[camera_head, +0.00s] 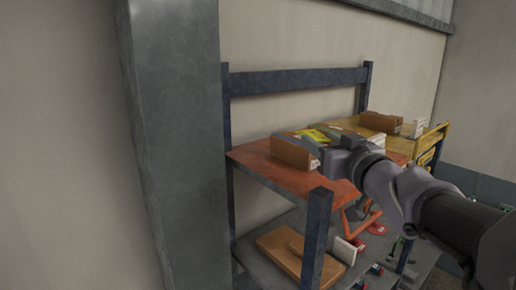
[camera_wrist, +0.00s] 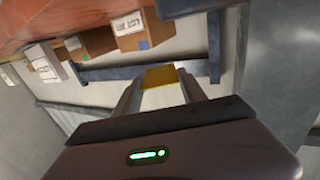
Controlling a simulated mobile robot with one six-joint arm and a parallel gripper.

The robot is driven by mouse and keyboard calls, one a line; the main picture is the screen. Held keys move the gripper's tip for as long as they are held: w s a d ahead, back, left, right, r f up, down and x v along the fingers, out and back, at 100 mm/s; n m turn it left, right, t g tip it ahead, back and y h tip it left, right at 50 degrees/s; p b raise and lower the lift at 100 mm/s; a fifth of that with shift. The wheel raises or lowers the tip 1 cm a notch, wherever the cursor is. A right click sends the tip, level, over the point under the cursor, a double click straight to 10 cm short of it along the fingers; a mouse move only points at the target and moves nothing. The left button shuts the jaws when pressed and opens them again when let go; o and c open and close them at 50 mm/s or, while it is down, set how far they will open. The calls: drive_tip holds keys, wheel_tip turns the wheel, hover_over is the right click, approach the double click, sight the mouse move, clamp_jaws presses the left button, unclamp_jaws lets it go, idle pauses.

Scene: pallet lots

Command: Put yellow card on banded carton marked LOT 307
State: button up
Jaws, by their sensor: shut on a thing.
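My gripper (camera_wrist: 160,82) is shut on the yellow card (camera_wrist: 160,76), which shows between its fingertips in the wrist view. In the wrist view a brown carton with a white label and a blue mark (camera_wrist: 145,35), another brown carton (camera_wrist: 98,41) and a white carton (camera_wrist: 45,62) stand apart from the card.
The orange shelf board (camera_head: 250,155) sits in a dark blue rack with posts (camera_head: 317,235) and a rear bar (camera_head: 300,80). A yellow shelf (camera_head: 395,135) with more boxes is behind. A wide grey column (camera_head: 175,140) stands at left. A brown box (camera_head: 280,255) lies on the lower shelf.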

sight(315, 136)
drive_tip(key=x, duration=0.3)
drive_tip(key=shift+w+f, duration=0.2)
drive_tip(key=shift+w, duration=0.1)
drive_tip(key=f, duration=0.1)
drive_tip(key=s+f, duration=0.1)
drive_tip(key=shift+d+f, duration=0.1)
drive_tip(key=shift+f, duration=0.5)
drive_tip(key=shift+w+f, duration=0.1)
drive_tip(key=shift+w, duration=0.3)
drive_tip(key=o, duration=1.2)
drive_tip(key=shift+s, duration=0.3)
drive_tip(key=shift+o, duration=0.4)
drive_tip(key=shift+w+f, duration=0.1)
